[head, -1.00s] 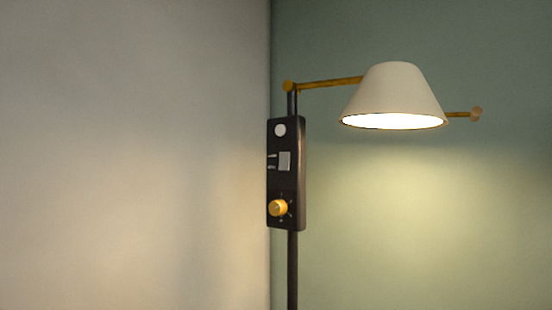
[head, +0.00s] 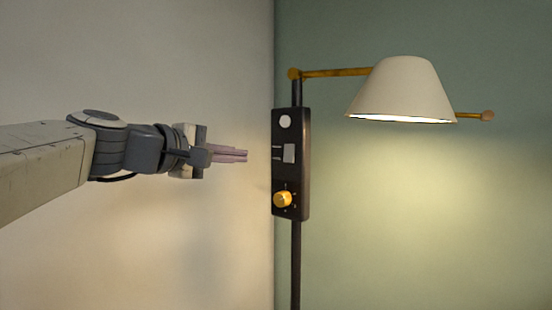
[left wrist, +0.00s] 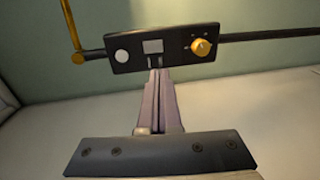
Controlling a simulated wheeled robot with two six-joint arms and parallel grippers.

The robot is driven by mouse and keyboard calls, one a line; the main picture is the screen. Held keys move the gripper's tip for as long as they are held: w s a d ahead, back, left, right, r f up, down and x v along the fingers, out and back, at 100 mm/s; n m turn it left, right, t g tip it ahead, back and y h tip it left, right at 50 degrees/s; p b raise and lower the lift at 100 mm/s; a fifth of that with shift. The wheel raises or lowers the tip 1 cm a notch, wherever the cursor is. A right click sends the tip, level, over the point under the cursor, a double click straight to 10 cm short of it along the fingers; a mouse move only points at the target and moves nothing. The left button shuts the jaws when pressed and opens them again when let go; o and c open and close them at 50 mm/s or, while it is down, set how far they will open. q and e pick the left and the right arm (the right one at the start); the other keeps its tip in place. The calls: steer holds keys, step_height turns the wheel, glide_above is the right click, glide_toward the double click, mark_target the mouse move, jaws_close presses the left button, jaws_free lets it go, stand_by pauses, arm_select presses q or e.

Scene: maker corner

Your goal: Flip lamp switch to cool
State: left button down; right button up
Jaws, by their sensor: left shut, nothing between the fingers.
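The lamp's black control panel (head: 290,163) is fixed to a dark upright pole in the head view. It carries a white round button (head: 285,121), a pale rectangular switch (head: 289,153) with small marks on its left, and a yellow knob (head: 283,199). My left gripper (head: 246,155) is shut and empty, pointing right at the panel, left of the switch and apart from it. In the left wrist view the shut fingers (left wrist: 158,75) point toward the switch (left wrist: 152,46), with the knob (left wrist: 200,47) to the right. My right gripper is not in view.
A cream lampshade (head: 403,90), lit underneath, hangs on a brass arm (head: 335,72) at the upper right. The pole (head: 296,265) runs down below the panel. Walls stand behind; the space around the panel is otherwise clear.

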mark_target(288, 160)
arm_select(q)
steer(key=p+x, duration=0.5)
steer(key=x, duration=0.8)
steer(key=shift+r, duration=0.1)
steer(key=shift+w+d, duration=0.3)
steer(key=shift+w, duration=0.1)
